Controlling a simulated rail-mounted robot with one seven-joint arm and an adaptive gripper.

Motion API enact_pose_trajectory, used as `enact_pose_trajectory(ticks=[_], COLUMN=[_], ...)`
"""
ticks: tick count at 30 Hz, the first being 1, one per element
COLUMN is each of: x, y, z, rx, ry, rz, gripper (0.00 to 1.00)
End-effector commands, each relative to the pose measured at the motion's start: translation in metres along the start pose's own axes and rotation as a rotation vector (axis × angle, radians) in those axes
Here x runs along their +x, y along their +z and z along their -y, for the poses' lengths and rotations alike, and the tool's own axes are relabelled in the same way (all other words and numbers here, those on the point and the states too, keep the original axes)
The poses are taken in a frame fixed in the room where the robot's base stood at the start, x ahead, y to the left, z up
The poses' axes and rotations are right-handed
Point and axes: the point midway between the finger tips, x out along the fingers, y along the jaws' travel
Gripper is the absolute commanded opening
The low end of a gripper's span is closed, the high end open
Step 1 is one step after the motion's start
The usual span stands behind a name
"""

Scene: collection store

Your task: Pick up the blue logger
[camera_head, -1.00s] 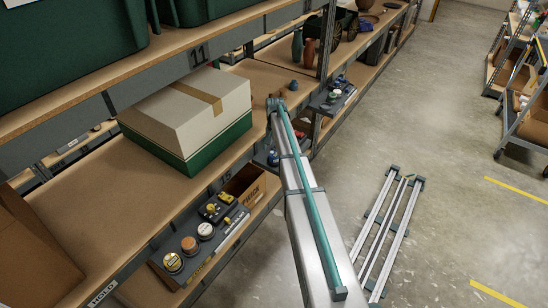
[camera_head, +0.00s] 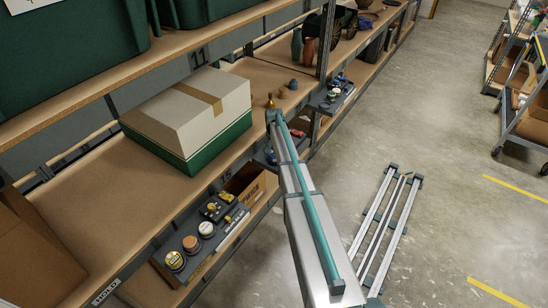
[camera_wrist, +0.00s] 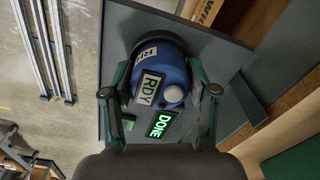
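A sign lit green with DONE (camera_wrist: 161,124) is just below the logger in the picture. In the head view my arm hides the gripper and most of this spot.
A cream and green box (camera_head: 190,115) stands on the shelf board. A dark tray with several small tins (camera_head: 190,243) sticks out at lower left, another tray (camera_head: 335,95) farther back.

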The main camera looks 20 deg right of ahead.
Motion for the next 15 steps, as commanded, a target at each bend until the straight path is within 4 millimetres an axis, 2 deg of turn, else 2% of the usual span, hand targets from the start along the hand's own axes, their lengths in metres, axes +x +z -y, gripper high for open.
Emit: enact_pose_trajectory(ticks=[1, 6, 7, 8, 15], x=[-0.0001, -0.0002, -0.0004, -0.0004, -0.0014], y=[0.0000, 0.0000, -0.0001, -0.0001, -0.0001], z=[0.0000, 0.0000, 0.0000, 0.0000, 0.0000], rx=[0.000, 0.000, 0.000, 0.000, 0.000], ry=[0.000, 0.000, 0.000, 0.000, 0.000], rz=[0.000, 0.000, 0.000, 0.000, 0.000], gripper=[0.45, 0.17, 0.17, 0.11, 0.11])
